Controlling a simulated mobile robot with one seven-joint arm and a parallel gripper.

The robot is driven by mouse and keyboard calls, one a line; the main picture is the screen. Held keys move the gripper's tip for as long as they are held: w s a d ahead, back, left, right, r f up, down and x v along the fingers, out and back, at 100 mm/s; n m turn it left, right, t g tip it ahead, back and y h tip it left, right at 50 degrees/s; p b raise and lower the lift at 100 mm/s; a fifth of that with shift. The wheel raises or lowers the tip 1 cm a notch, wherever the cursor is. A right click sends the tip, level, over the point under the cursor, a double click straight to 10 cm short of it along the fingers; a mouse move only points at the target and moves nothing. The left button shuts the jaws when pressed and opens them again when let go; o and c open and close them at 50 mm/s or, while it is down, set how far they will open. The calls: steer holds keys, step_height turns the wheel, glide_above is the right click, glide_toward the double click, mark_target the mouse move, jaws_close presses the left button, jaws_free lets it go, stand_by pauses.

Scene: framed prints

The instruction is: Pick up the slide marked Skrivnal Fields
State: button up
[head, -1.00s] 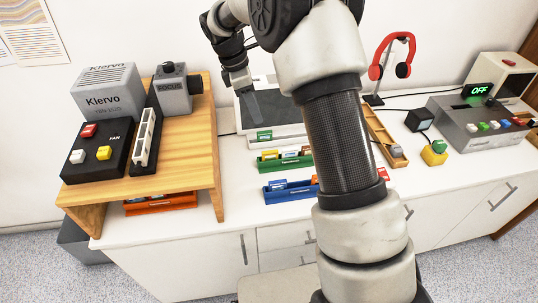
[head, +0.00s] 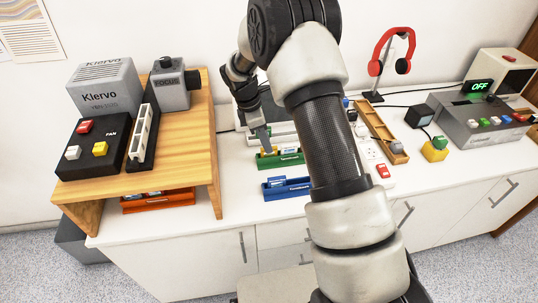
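No slide label is readable at this size, so I cannot tell which slide is marked Skrivnal Fields. Slides stand in a green holder (head: 290,160), in a blue holder (head: 287,190) in front of it and in an orange holder (head: 158,201) under the wooden stand. A yellow-edged slide (head: 266,153) shows at the left end of the green holder. My gripper (head: 265,144) points down right above or at this slide. Whether its fingers are open, or touch the slide, is too small to tell. My arm hides the right ends of the holders.
The wooden stand (head: 195,135) carries a Klervo projector (head: 104,88) and a button box (head: 92,148). To the right are a wooden tray (head: 378,125), red headphones (head: 383,50), a yellow block (head: 434,150) and a grey console (head: 460,125). Bare white counter shows around the blue holder.

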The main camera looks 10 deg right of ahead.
steer(key=x, duration=0.2)
steer(key=shift+f, duration=0.35)
steer(key=shift+c, duration=0.4)
jaws_close()
steer(key=shift+r, duration=0.15)
